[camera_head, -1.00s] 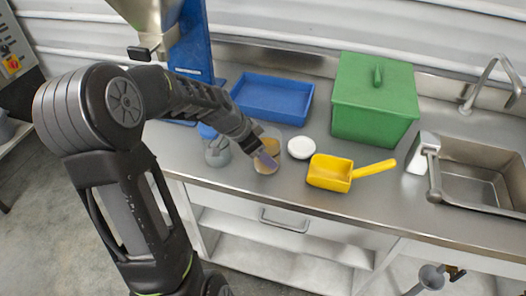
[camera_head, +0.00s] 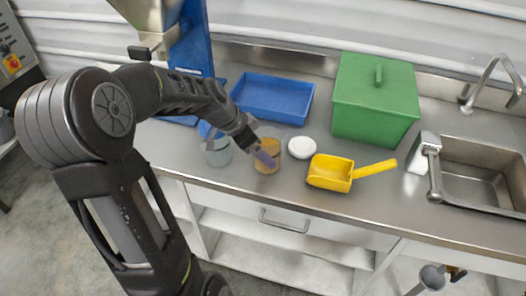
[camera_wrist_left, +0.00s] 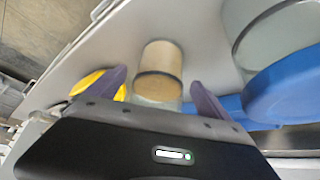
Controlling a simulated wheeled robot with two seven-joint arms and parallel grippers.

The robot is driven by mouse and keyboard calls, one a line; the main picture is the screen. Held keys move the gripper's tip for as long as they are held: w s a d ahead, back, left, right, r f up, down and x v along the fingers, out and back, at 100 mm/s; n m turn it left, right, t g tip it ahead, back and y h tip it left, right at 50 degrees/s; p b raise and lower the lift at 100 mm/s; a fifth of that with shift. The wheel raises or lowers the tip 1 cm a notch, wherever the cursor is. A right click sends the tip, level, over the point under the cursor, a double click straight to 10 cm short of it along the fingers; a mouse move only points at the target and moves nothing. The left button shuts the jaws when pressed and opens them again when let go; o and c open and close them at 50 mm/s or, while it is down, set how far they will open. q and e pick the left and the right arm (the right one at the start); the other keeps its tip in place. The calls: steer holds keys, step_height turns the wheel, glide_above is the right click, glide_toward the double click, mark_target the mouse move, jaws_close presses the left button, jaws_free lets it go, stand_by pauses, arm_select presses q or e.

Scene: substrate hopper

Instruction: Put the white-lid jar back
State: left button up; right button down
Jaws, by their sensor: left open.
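A clear jar with tan contents (camera_head: 268,148) stands on the steel counter near its front edge, partly hidden by my left gripper. It also shows in the left wrist view (camera_wrist_left: 159,72). A white round lid (camera_head: 302,147) appears to lie flat on the counter just right of it. My left gripper (camera_head: 264,157) is at the jar in the head view. In the left wrist view its purple fingers (camera_wrist_left: 157,85) are open, with the jar showing in the gap. I cannot tell whether they touch it. My right gripper is not in view.
A blue-lidded clear jar (camera_head: 217,153) stands close on the left. A yellow scoop (camera_head: 330,172) lies to the right. Behind are a blue tray (camera_head: 272,112) and a green lidded bin (camera_head: 375,112). A sink (camera_head: 485,172) is at the far right.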

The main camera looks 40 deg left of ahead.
arm_select(q)
steer(key=v, duration=0.9)
steer(key=shift+r+b, duration=0.2)
steer(key=shift+b, duration=0.15)
steer(key=shift+s, duration=0.1)
